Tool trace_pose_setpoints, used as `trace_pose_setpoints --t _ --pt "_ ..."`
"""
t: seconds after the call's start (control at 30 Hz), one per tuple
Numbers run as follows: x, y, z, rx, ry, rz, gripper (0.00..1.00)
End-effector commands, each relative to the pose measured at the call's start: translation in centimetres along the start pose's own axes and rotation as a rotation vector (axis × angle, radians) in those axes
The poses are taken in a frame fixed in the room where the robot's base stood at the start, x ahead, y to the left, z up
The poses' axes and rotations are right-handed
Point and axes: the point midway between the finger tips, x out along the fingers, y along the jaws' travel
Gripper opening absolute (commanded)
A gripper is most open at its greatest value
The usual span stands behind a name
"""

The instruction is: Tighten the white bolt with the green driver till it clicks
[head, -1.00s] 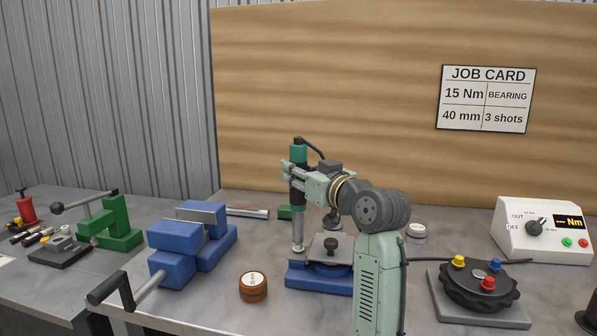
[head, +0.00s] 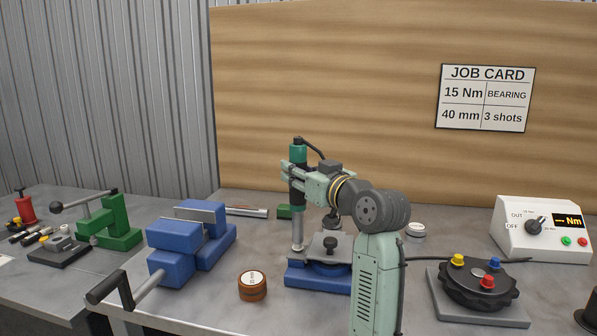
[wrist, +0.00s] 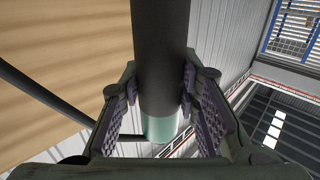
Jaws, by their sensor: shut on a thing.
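The green driver (head: 298,151) stands upright, with a green top, a black grip and a silver shaft. My gripper (head: 296,172) is shut on its black grip. In the wrist view the dark driver body (wrist: 160,60) runs between the two jaw pads of my gripper (wrist: 160,95). The driver's lower end is at the left part of a blue fixture (head: 313,286) with a grey plate and a dark knob. I cannot make out the white bolt; the driver's end may hide it. I cannot tell whether the tip is seated.
The controller box (head: 541,232) at the right has a dial and a display reading "-- Nm". A dark round part (head: 479,288) with yellow, red and blue caps sits before it. A blue vise (head: 190,245), a brown round tin (head: 252,287) and a job card (head: 486,99) are near.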

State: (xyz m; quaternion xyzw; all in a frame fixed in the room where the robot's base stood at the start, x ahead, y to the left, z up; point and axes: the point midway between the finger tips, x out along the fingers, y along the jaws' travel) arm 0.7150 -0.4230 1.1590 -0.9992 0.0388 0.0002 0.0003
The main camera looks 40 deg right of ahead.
Motion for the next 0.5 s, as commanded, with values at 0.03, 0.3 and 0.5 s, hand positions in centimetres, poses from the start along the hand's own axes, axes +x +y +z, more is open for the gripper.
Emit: trace_pose_setpoints --t 0.03,0.3,0.5 --pt "-0.02 -0.05 -0.08 -0.001 0.003 0.000 0.00" --pt "-0.01 -0.07 0.11 -0.001 0.002 -0.001 0.00" --pt "-0.02 -0.04 0.28 -0.001 0.001 -0.001 0.00"
